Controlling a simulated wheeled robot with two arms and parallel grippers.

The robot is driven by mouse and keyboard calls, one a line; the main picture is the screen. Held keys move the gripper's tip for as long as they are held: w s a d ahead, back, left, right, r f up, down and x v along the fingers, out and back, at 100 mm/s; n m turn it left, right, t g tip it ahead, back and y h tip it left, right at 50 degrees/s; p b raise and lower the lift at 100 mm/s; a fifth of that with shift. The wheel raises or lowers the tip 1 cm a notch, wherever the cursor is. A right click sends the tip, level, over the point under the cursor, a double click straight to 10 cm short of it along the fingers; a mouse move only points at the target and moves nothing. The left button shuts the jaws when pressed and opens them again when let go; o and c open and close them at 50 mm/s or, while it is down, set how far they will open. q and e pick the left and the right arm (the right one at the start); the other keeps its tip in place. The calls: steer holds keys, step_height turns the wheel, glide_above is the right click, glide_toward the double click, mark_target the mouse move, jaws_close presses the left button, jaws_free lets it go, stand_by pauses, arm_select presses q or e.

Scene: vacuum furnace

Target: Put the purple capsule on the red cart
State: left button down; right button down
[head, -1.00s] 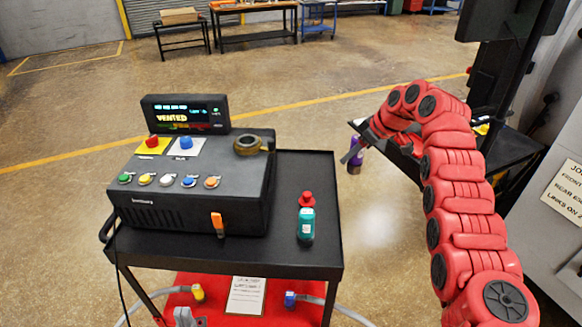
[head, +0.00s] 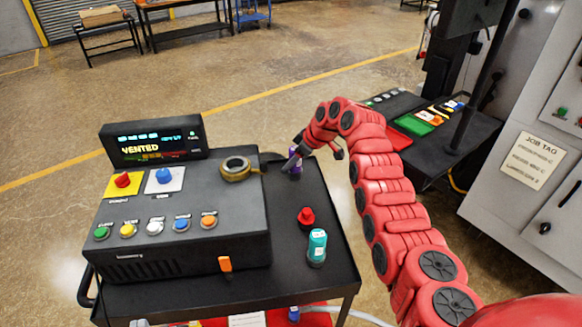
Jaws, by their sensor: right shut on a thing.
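The purple capsule (head: 296,168) is upright between the fingers of my right gripper (head: 293,161), partly covered by them. It is over the back part of the cart's black top, to the right of the brass ring on the control box. I cannot tell whether its base touches the top. The red cart (head: 338,272) has a black top and a red lower shelf, which shows only at the bottom edge. My left gripper is not in view.
A black control box (head: 190,255) with a "VENTED" display (head: 152,144) and a brass ring (head: 236,169) fills the left of the cart top. A teal bottle (head: 317,248) and a red object (head: 306,218) stand right of it. A black bench (head: 450,150) is behind right.

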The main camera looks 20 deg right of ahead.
mark_target(292, 170)
step_height(292, 170, down, 3)
steer(key=shift+s+d+p, duration=0.1)
steer(key=shift+p, duration=0.65)
steer(key=shift+f+b, duration=0.35)
steer(key=shift+c, duration=1.8)
jaws_free()
steer(key=shift+r, duration=0.1)
steer(key=shift+r, duration=0.15)
steer(key=shift+s+d+r, duration=0.1)
steer(key=shift+d+r, duration=0.05)
steer(key=b+v, duration=0.5)
steer(key=v, duration=0.6)
steer(key=shift+r, duration=0.3)
